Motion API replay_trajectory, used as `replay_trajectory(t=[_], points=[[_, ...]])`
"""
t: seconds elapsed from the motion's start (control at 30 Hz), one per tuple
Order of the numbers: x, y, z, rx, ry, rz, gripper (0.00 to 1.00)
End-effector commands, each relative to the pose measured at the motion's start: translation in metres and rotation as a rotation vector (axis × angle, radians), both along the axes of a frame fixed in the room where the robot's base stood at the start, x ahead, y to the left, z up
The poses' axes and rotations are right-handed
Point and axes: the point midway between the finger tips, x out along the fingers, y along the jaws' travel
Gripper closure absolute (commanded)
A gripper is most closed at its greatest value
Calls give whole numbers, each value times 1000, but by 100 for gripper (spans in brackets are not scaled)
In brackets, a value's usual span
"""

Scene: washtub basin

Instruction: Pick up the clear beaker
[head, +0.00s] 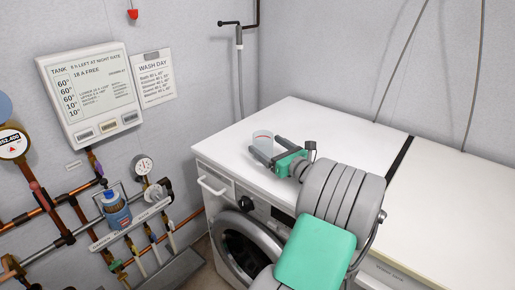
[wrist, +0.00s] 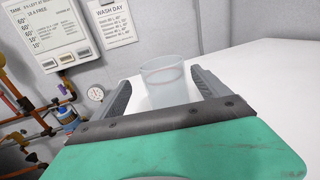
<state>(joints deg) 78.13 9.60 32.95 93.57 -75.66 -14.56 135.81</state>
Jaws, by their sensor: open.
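The clear beaker (head: 263,139) stands upright on the white top of the washing machine (head: 236,147), near its left end. In the wrist view the beaker (wrist: 168,84) shows between the two grey fingers of my gripper (wrist: 160,88). My gripper (head: 262,156) is open, with a finger on each side of the beaker. I cannot tell whether either finger touches it. The lower part of the beaker is partly hidden by my gripper in both views.
A second white top (head: 459,196) lies to the right past a dark gap. The wall behind carries a tank panel (head: 90,92), a wash day notice (head: 153,77) and pipes. The white top behind the beaker is clear.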

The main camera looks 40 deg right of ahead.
Motion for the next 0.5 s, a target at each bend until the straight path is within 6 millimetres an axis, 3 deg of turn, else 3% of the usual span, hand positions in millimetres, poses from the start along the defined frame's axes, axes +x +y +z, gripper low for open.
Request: replay_trajectory(t=[0.33,0.5], points=[[54,-13,-4,-3,1,-3,14],[66,-15,-3,-2,1,-4,14]])
